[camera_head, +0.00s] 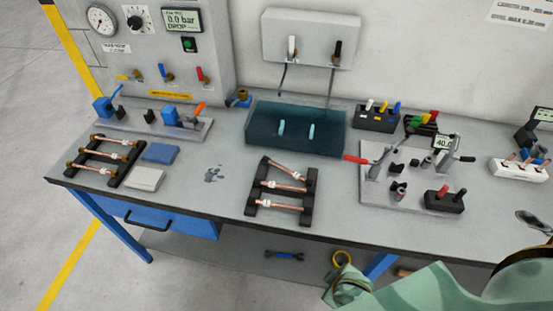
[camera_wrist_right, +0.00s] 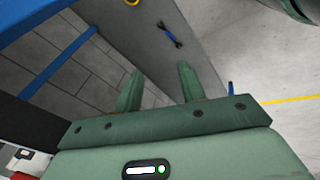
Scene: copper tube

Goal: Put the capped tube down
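Several copper tubes with white labels lie on two black racks, and I cannot tell which one is the capped tube. The middle rack (camera_head: 308,206) bears a top tube (camera_head: 284,168) lying askew, with two more (camera_head: 284,187) (camera_head: 282,204) below it. The left rack (camera_head: 112,183) bears tubes with brass-coloured ends, such as a lower tube (camera_head: 92,167). My right gripper (camera_wrist_right: 158,86) is open in the right wrist view, with nothing between its fingers. It is below bench-top height, clear of the racks. My left gripper is out of view.
A dark teal tray (camera_head: 255,146) with two pale pieces stands behind the middle rack. A clamp fixture (camera_head: 375,203) with a red-handled lever stands to its right. A blue and a grey block (camera_head: 146,179) lie by the left rack. The lower shelf holds a blue tool (camera_head: 285,255).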

